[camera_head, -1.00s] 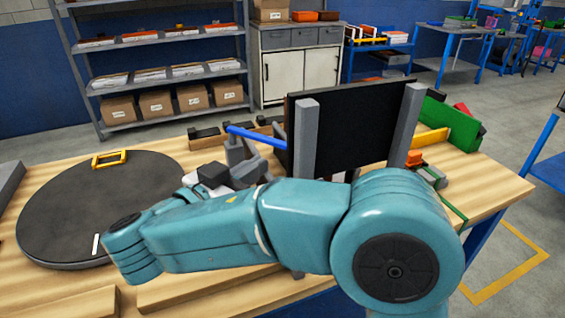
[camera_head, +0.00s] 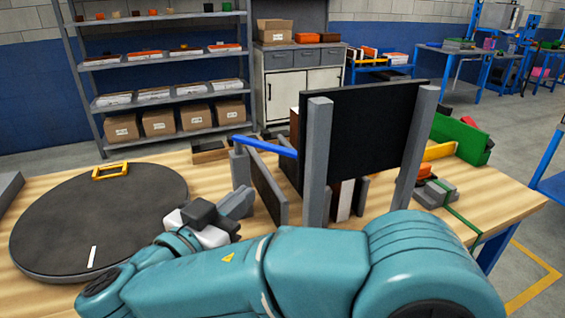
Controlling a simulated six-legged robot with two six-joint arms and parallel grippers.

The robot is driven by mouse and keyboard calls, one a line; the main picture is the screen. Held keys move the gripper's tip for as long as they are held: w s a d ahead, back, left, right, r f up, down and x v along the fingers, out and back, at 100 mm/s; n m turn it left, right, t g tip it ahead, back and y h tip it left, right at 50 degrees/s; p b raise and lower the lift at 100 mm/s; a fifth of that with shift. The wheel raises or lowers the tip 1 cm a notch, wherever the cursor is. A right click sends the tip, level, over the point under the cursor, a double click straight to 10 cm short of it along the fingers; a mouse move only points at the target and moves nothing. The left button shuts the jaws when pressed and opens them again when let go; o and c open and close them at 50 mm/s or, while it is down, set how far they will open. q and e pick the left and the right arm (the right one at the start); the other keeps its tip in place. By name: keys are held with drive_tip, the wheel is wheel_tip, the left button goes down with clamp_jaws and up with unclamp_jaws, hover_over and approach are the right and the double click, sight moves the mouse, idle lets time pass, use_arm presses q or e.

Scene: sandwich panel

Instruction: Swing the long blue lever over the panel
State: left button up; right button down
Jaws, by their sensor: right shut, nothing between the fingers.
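The long blue lever (camera_head: 265,146) runs from a grey post (camera_head: 240,168) on the left toward the black upright panel (camera_head: 365,130). Its right end reaches the left edge of the panel's grey frame post (camera_head: 317,160); whether it touches there I cannot tell. My right gripper (camera_head: 243,202) is shut and empty, below and in front of the lever, apart from it. My teal right arm crosses the front of the view and hides part of the table. My left gripper is not in view.
A grey upright slab (camera_head: 270,185) stands between my right gripper and the panel. A dark round turntable (camera_head: 70,220) with a yellow frame (camera_head: 110,170) lies at left on the wooden table. A green bin (camera_head: 462,138) and a grey block (camera_head: 437,192) are at right.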

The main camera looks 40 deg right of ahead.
sight(291, 156)
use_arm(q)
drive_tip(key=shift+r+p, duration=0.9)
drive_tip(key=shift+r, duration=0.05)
use_arm(e)
drive_tip(key=x, duration=1.3)
drive_tip(key=shift+d, duration=0.15)
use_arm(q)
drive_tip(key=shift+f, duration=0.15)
use_arm(e)
drive_tip(key=shift+f, duration=0.1)
